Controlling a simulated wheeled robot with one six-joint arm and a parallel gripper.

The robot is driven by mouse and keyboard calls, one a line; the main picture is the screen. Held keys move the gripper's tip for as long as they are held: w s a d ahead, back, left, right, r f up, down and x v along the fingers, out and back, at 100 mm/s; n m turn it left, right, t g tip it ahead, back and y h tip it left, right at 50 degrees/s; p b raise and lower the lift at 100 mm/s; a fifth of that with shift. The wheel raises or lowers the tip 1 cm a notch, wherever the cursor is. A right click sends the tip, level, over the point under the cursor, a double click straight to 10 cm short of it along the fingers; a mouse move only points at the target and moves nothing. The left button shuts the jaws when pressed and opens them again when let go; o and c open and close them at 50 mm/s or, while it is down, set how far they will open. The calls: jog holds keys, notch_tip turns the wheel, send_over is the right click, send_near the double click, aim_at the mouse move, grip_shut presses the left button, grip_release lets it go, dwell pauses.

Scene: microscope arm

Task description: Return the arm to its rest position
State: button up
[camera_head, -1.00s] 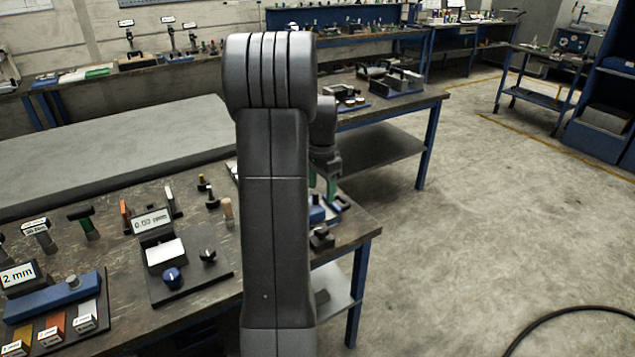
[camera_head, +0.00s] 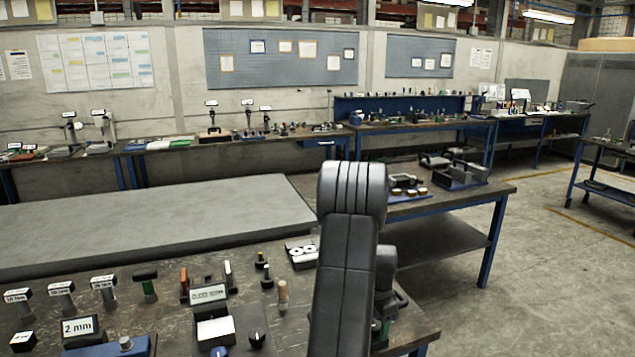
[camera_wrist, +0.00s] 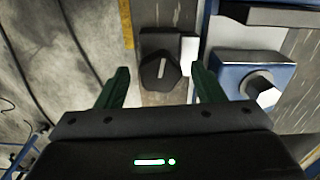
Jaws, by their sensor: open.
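My arm stands bent up in front of the near workbench (camera_head: 285,325) in the head view, its elbow high. My gripper (camera_wrist: 162,80) shows in the wrist view with its two green fingers wide apart and nothing held between them. Beyond and between the fingertips is a black knob (camera_wrist: 159,73) on a dark block; I cannot tell the gap to it. A blue block with a round knob (camera_wrist: 259,88) lies to the right of the right finger. In the head view my gripper is mostly hidden behind my arm.
Left of my arm, the bench holds a 2 mm display (camera_head: 79,327), another display box (camera_head: 208,294) and several small tools. A large grey slab (camera_head: 150,220) lies behind. A second bench (camera_head: 500,189) stands behind right. Open floor (camera_head: 560,265) is at right.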

dwell(0.4)
notch_tip(320, 180, up, 13)
jog(key=b, duration=0.2)
notch_tip(320, 180, down, 13)
jog(key=shift+f+p, duration=0.1)
jog(key=shift+p, duration=0.95)
jog(key=shift+n+p, duration=0.35)
jog(key=shift+n, duration=0.05)
jog(key=n+p, duration=0.2)
jog(key=n, duration=0.1)
jog(key=n+p, duration=0.2)
jog(key=shift+r, duration=0.25)
jog(key=shift+w+r+b, duration=0.1)
jog(key=shift+r+b, duration=0.2)
jog(key=shift+b, duration=0.1)
notch_tip(320, 180, up, 13)
jog(key=b, duration=0.2)
